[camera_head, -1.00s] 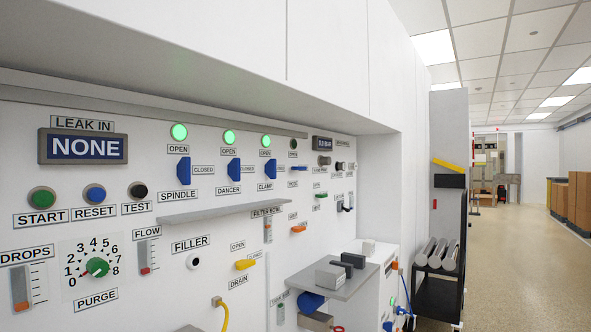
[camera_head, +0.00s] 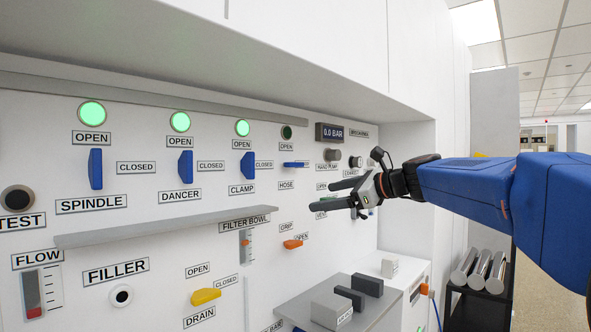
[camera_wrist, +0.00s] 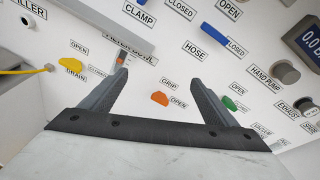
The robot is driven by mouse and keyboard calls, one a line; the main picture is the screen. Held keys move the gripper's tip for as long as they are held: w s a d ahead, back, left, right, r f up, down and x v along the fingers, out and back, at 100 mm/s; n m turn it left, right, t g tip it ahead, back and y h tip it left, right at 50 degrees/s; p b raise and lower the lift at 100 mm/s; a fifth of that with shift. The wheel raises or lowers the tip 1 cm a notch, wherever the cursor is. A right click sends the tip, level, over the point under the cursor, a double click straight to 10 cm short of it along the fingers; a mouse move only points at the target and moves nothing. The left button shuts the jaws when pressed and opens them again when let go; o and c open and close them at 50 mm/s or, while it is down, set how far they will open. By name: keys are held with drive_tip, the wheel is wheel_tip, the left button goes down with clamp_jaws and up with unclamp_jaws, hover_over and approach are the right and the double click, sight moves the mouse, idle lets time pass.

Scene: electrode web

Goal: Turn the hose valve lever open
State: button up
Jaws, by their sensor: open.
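The hose valve lever (camera_head: 296,164) is a small blue handle lying flat, pointing sideways, between an OPEN label above and the HOSE label (camera_head: 287,185) below. The round lamp (camera_head: 287,132) above it is dark green and unlit. In the wrist view the blue lever (camera_wrist: 209,42) is above and right of centre, beside a CLOSED label. My gripper (camera_head: 325,196) is open and empty, below and right of the lever in the head view and apart from it. In the wrist view its fingertips (camera_wrist: 158,79) straddle the area above the orange grip lever (camera_wrist: 160,99).
Upright blue levers for spindle (camera_head: 95,168), dancer (camera_head: 185,167) and clamp (camera_head: 247,165) sit to the left under lit lamps. A grey ledge (camera_head: 165,225) juts out below them. A grey shelf (camera_head: 372,312) with blocks stands below. Knobs (camera_head: 355,162) are close on the right.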

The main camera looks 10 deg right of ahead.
sight(297, 164)
drive_tip(key=w+d+r+m+t+y, duration=0.1)
drive_tip(key=w+d+r+m+t, duration=0.2)
drive_tip(key=w+d+r+m, duration=0.35)
drive_tip(key=shift+n, duration=0.85)
drive_tip(key=x, duration=0.6)
drive_tip(key=a+r+x, duration=0.1)
drive_tip(key=x, duration=0.5)
drive_tip(key=s+x, duration=0.1)
drive_tip(key=x, duration=0.5)
drive_tip(key=shift+a+r, duration=0.15)
drive_tip(key=shift+r, duration=0.1)
drive_tip(key=c, duration=1.1)
